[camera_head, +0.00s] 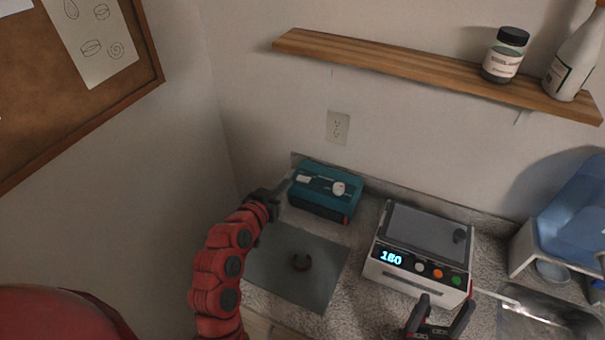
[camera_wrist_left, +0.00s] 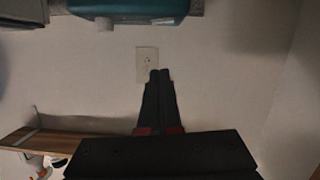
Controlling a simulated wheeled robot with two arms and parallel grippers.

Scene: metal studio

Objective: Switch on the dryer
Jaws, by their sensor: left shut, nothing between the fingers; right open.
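A teal box-shaped appliance (camera_head: 325,190) with a pale round knob on top stands at the back of the counter. It also shows at the top edge of the left wrist view (camera_wrist_left: 130,8). A white appliance (camera_head: 405,275) with a grey lid, a lit display reading 160 and a row of buttons stands to its right. No readable label tells which is the dryer. My left gripper (camera_head: 291,182) is shut and empty beside the teal appliance's left end; its closed fingers show in the left wrist view (camera_wrist_left: 160,75). My right gripper (camera_head: 447,300) is open at the white appliance's front right.
A wall outlet (camera_head: 338,127) and a wooden shelf (camera_head: 400,64) with two bottles are above.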

